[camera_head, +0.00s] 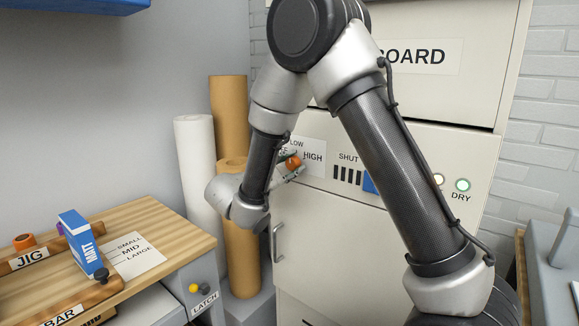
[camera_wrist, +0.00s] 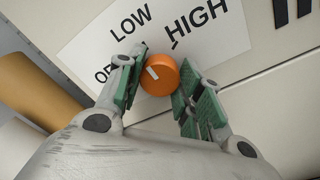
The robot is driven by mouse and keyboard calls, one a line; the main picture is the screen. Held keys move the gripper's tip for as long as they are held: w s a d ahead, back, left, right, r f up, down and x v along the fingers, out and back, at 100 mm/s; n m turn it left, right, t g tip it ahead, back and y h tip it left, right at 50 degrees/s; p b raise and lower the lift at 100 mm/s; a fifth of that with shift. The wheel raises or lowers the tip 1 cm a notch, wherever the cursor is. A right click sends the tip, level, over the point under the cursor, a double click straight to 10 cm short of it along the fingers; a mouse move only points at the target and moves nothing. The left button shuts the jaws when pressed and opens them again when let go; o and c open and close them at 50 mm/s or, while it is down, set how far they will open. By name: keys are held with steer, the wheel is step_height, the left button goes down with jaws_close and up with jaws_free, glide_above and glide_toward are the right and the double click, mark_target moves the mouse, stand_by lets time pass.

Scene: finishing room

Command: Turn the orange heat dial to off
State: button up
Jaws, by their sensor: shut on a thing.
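The orange heat dial (camera_wrist: 165,80) sits on a white label plate (camera_wrist: 228,40) on the cabinet front. LOW and HIGH show in full on the plate; the word at the left is partly covered by a finger. A short white mark is on the dial's face, left of its middle. My gripper (camera_wrist: 161,84) is shut on the dial, one green-padded finger on each side. In the head view the dial (camera_head: 293,163) shows between the fingers of my gripper (camera_head: 289,166), and part of the label is hidden by my arm.
The cabinet (camera_head: 325,235) has a handle (camera_head: 278,243) below the dial and a DRY light (camera_head: 462,185) at right. Paper rolls (camera_head: 195,165) stand left of the cabinet. A wooden bench (camera_head: 165,232) with a blue box (camera_head: 82,243) is at left.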

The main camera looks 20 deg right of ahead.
steer(key=n, duration=1)
steer(key=shift+n+g, duration=0.4)
stand_by(0.5)
steer(key=o, duration=1)
steer(key=shift+o, duration=0.2)
steer(key=v, duration=1.2)
